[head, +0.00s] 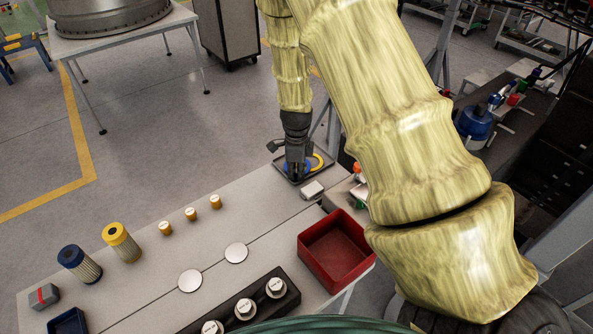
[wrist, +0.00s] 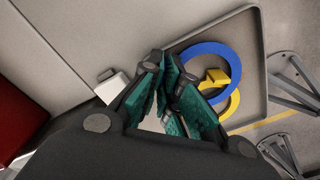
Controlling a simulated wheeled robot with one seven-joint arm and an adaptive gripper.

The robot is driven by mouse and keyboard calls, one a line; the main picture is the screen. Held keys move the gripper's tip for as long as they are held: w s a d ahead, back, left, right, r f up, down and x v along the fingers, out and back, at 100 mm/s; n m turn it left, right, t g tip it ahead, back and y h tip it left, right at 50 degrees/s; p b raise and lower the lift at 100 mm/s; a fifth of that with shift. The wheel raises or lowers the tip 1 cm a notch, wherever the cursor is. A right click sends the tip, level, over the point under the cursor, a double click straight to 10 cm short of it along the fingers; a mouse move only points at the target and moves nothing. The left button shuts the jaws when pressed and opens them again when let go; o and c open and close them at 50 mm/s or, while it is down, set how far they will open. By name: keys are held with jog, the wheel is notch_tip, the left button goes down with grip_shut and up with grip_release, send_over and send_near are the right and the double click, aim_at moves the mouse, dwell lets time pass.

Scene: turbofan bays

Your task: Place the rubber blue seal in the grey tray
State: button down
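The blue seal (wrist: 189,55) is a flat blue ring. In the wrist view it lies inside the rim of the grey tray (wrist: 263,60), close beside my fingertips. In the head view the blue seal (head: 288,168) is partly hidden by my gripper, inside the dark-looking tray (head: 289,181) at the table's far end. My gripper (wrist: 171,72) points down at the tray. Its teal-padded fingers appear slightly apart, with nothing visible between them. My gripper (head: 296,172) is low over the tray in the head view; its fingertips are hard to make out there.
A yellow ring (wrist: 232,106) and a small yellow block (wrist: 215,78) are by the blue seal. A small pale block (head: 312,190) and a red bin (head: 336,248) stand nearer.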

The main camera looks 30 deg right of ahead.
jog(key=shift+s, duration=0.1)
jog(key=c, duration=1.9)
grip_release()
jog(key=shift+o, duration=1.3)
notch_tip(320, 180, up, 12)
jog(key=b, duration=0.3)
